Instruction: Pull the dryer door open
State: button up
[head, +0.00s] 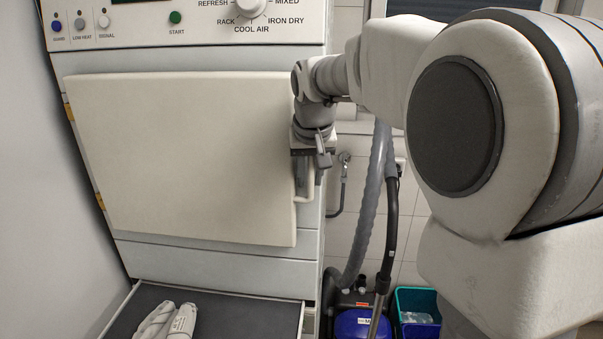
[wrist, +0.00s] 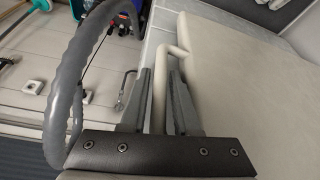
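The dryer door (head: 180,155) is a flat cream panel on the dryer's front in the head view. Its edges run parallel to the body seams and it looks closed or nearly closed. Its cream bar handle (head: 302,188) is at the right edge, partly hidden by my gripper (head: 312,165). In the wrist view my gripper (wrist: 162,75) has one dark finger on each side of the handle (wrist: 159,92), close against it, and looks shut on it. The door face (wrist: 250,75) lies to the right there.
Hinge marks show at the door's left edge. To the right are a grey hose (head: 370,205), a blue vacuum cleaner (head: 355,323) and a teal bin (head: 418,302). A wall (head: 25,200) stands close on the left.

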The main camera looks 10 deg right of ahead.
jog(key=shift+c, duration=0.2)
grip_shut()
dwell(1.1)
